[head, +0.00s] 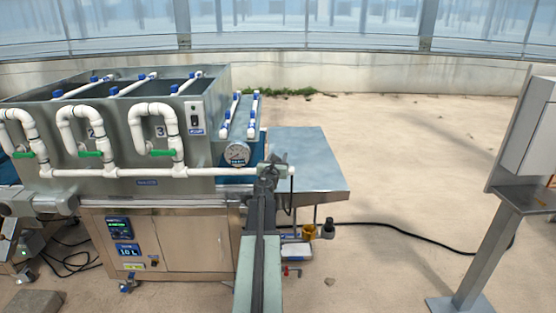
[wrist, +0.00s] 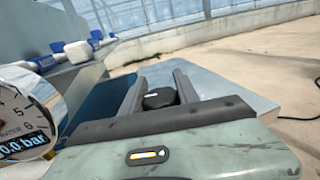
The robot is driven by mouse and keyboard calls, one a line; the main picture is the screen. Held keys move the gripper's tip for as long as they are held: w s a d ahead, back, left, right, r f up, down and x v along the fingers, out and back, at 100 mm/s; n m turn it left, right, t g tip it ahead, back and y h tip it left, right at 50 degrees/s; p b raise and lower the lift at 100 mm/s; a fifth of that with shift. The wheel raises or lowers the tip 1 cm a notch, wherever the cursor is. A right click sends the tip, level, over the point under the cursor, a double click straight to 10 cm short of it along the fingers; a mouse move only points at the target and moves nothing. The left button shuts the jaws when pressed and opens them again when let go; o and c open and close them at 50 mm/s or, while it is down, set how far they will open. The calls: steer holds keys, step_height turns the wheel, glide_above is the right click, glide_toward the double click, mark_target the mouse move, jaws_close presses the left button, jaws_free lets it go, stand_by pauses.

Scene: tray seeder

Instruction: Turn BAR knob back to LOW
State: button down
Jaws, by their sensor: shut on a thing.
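A round black knob (wrist: 158,98) sits between the two grey fingers of my gripper (wrist: 161,84) in the wrist view. The fingers are shut on it. My gripper (head: 274,163) also shows in the head view, at the right end of the seeder's white pipe, just right of the gauge. There it hides the knob. A round white pressure gauge (wrist: 20,112) at the left edge of the wrist view reads "0.0 bar"; it also shows in the head view (head: 237,153). The knob's markings and its setting cannot be made out.
The steel seeder (head: 150,190) with white pipes and green valve handles (head: 161,153) fills the left. A bare metal table top (head: 310,165) lies behind my gripper. A grey stand (head: 485,240) is at the far right. Open floor lies between.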

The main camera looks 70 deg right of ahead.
steer(key=shift+w+a+n+t+y, duration=0.3)
steer(key=shift+n+t+y, duration=1.55)
steer(key=shift+t, duration=0.45)
steer(key=shift+w+a+n+t+y, duration=0.15)
steer(key=shift+w+n+t+y, duration=0.2)
steer(key=shift+n+t+y, duration=1.55)
steer(key=shift+w+a+n+t+y, duration=0.3)
steer(key=shift+n+t+y, duration=1.15)
steer(key=shift+n+t, duration=0.95)
steer(key=shift+m+t, duration=0.25)
steer(key=shift+t, duration=0.15)
steer(key=c, duration=0.9)
jaws_free()
steer(key=v, duration=0.7)
steer(key=shift+s, duration=0.4)
steer(key=shift+a, duration=0.15)
